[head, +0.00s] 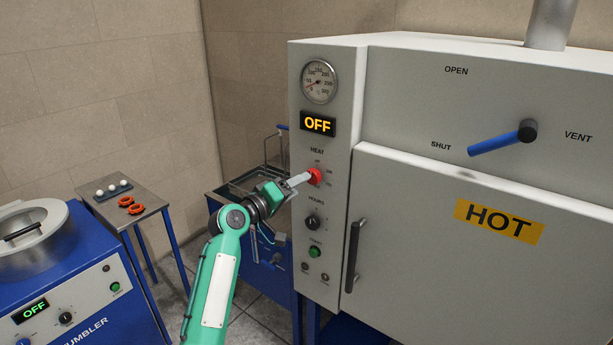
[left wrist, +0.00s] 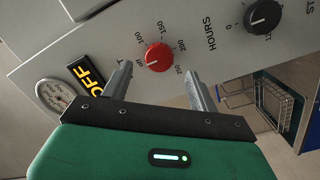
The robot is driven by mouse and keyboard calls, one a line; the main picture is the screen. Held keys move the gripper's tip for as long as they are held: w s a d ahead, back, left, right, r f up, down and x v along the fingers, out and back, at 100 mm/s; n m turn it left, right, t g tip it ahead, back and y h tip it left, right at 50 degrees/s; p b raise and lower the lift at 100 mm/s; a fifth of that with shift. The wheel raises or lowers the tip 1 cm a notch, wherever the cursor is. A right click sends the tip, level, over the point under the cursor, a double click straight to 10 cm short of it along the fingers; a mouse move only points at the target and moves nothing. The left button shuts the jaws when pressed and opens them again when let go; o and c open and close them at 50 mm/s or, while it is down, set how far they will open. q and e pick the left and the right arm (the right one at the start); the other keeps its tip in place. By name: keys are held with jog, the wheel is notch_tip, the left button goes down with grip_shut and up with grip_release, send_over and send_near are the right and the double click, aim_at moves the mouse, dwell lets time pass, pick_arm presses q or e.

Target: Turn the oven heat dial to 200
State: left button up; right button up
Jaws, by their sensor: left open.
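The red heat dial (head: 315,177) sits on the oven's grey control panel, below the word HEAT. In the left wrist view the dial (left wrist: 158,57) has the marks Off, 100, 150, 200 and 250 around it. Its pale pointer seems to face Off. My left gripper (head: 300,180) is at the panel, just in front of the dial. In the left wrist view its open fingers (left wrist: 158,84) stand on either side of the dial, with a gap on both sides. Whether the fingertips reach around its sides is hard to tell. My right gripper is not in view.
The display (head: 318,124) above the dial reads OFF, under a round gauge (head: 319,81). The black hours dial (head: 314,223) and a green button (head: 314,251) lie below. The oven door handle (head: 354,256) stands out to the right. A wire basket (left wrist: 275,100) shows nearby.

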aim_at(314, 176)
pick_arm(q)
jog(key=p+x, duration=0.1)
jog(key=x, duration=0.3)
jog(key=shift+w+d, duration=0.15)
jog(key=shift+d, duration=0.05)
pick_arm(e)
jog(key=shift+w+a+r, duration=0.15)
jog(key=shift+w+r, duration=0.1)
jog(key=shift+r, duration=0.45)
pick_arm(q)
jog(key=shift+c, duration=0.4)
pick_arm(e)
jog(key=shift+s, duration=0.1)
